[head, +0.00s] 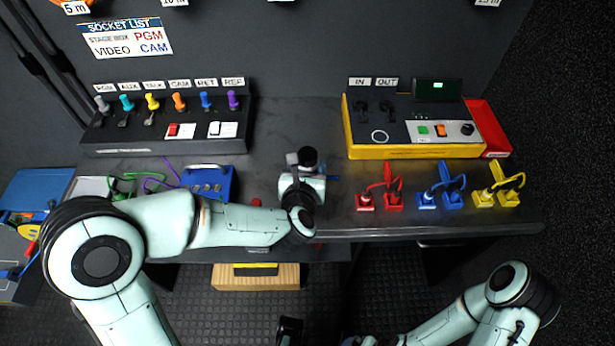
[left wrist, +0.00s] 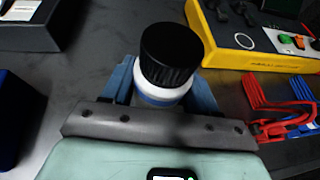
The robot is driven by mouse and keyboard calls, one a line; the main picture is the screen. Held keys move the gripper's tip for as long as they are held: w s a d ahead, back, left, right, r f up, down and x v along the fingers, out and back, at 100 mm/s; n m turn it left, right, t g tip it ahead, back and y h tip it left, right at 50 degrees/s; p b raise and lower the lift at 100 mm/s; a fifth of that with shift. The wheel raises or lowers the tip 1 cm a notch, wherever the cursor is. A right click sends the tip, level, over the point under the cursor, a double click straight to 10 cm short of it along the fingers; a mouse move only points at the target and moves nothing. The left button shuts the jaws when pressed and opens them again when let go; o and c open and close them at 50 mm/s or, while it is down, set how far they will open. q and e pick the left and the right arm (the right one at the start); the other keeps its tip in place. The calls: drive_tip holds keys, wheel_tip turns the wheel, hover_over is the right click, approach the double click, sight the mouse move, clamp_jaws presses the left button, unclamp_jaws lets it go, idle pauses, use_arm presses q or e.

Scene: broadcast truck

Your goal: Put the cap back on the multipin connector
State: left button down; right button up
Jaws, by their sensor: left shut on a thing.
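My left gripper (left wrist: 160,95) is shut on a black ribbed cylinder (left wrist: 171,53) with a white and blue lower part. The same black cylinder (head: 308,157) shows in the head view at the front middle of the bench, just beyond my left wrist. I cannot tell whether it is the cap alone or the cap with the connector. Its underside is hidden by the fingers and wrist, and I cannot tell whether it touches the bench. My right gripper (head: 289,328) seems to show only as a dark part at the bottom edge; its fingers cannot be made out.
A switch panel (head: 165,142) and a blue block (head: 208,180) are at left.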

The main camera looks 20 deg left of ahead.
use_arm(q)
drive_tip(key=shift+f+b, duration=0.4)
drive_tip(key=shift+f, duration=1.7)
drive_tip(key=shift+f, duration=0.1)
drive_tip(key=shift+c, duration=1.5)
unclamp_jaws()
